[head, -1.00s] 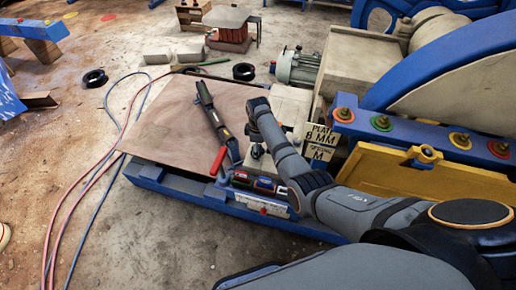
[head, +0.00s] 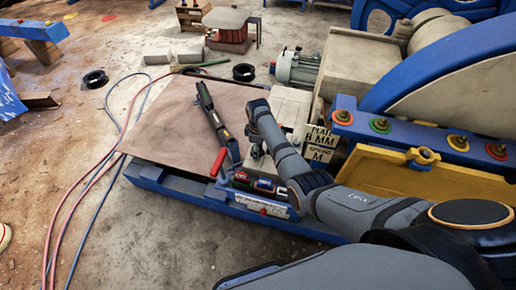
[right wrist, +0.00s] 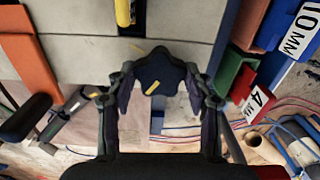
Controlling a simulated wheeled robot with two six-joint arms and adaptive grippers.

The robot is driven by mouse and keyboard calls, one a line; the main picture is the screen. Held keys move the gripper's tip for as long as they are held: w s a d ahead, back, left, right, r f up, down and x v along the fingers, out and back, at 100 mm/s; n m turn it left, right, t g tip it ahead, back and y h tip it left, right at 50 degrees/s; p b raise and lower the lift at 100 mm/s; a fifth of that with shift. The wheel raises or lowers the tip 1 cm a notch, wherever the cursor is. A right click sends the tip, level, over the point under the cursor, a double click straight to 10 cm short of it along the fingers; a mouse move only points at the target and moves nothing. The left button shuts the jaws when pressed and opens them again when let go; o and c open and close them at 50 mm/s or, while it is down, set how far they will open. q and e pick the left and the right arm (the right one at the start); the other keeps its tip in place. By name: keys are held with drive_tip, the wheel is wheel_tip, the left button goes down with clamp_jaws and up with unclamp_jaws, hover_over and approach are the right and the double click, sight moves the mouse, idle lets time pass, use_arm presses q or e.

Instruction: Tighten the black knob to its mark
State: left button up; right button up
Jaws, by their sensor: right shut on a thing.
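In the right wrist view the black knob (right wrist: 158,68) sits against a pale block face (right wrist: 70,60). A short yellow stripe (right wrist: 153,87) shows on the knob, and a fainter yellow mark (right wrist: 137,48) shows near its upper left edge. The stripe lies on the lower side of the knob, apart from that mark. My right gripper (right wrist: 158,82) is shut on the knob, one finger on each side. In the head view my right arm reaches over the pale block (head: 290,105) and hides the knob. My left gripper is out of view.
A dark bar tool with a red handle (head: 218,161) lies on the brown board (head: 165,125) beside the arm. Small coloured items (head: 262,185) sit in front. Plate and spring signs (head: 321,145) and the yellow guard (head: 415,178) stand to the right. Hoses (head: 100,160) cross the left floor.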

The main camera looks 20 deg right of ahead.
drive_tip(key=m+p, duration=0.2)
drive_tip(key=m, duration=0.1)
drive_tip(key=shift+r, duration=0.2)
drive_tip(key=m+p, duration=0.2)
drive_tip(key=m, duration=0.2)
drive_tip(key=shift+a+f+m, duration=0.1)
drive_tip(key=shift+m, duration=0.3)
drive_tip(key=m+p, duration=0.1)
drive_tip(key=m, duration=0.3)
drive_tip(key=shift+a+f+m, duration=0.1)
drive_tip(key=shift+m, duration=2.6)
drive_tip(key=o, duration=1.2)
